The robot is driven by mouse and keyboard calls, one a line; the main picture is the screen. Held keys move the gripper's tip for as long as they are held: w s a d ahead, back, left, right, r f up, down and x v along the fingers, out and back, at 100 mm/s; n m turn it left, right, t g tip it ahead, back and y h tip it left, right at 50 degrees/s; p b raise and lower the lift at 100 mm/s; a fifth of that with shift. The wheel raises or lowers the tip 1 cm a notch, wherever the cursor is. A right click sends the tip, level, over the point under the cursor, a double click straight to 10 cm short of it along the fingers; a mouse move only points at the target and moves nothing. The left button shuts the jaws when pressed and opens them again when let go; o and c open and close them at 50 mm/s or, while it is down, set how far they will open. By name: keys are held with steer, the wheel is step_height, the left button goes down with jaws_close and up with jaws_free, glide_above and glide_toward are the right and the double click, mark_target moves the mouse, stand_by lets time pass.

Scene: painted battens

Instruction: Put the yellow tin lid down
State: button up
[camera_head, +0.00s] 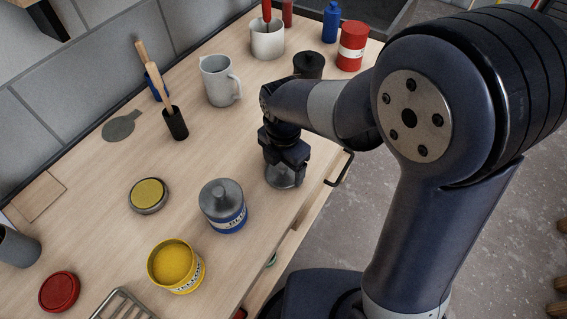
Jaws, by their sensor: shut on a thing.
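My gripper (285,160) points down and is shut on a round grey metal lid (282,179), whose top is partly hidden by the jaws. The lid is at or just above the worktop near its right edge; I cannot tell whether it touches. The yellow tin (187,279) stands open, with yellow showing inside, at lower left of the gripper. The blue tin (231,222) stands between them, with a grey knobbed lid on.
A shallow round tin with a yellow face (148,194) and a red disc (60,291) lie at left. A wire rack (122,305) is at the front. A black cup with a brush (175,124), a grey jug (220,82) and a red tin (352,47) stand behind. Bare worktop (215,150) lies left of my gripper.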

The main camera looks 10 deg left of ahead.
mark_target(284, 166)
steer(key=o, duration=0.9)
steer(key=shift+f, duration=0.1)
steer(key=shift+o, duration=0.2)
step_height(284, 166, up, 12)
steer(key=shift+r, duration=0.2)
step_height(284, 166, down, 13)
steer(key=shift+r, duration=2.15)
steer(key=shift+f, duration=0.1)
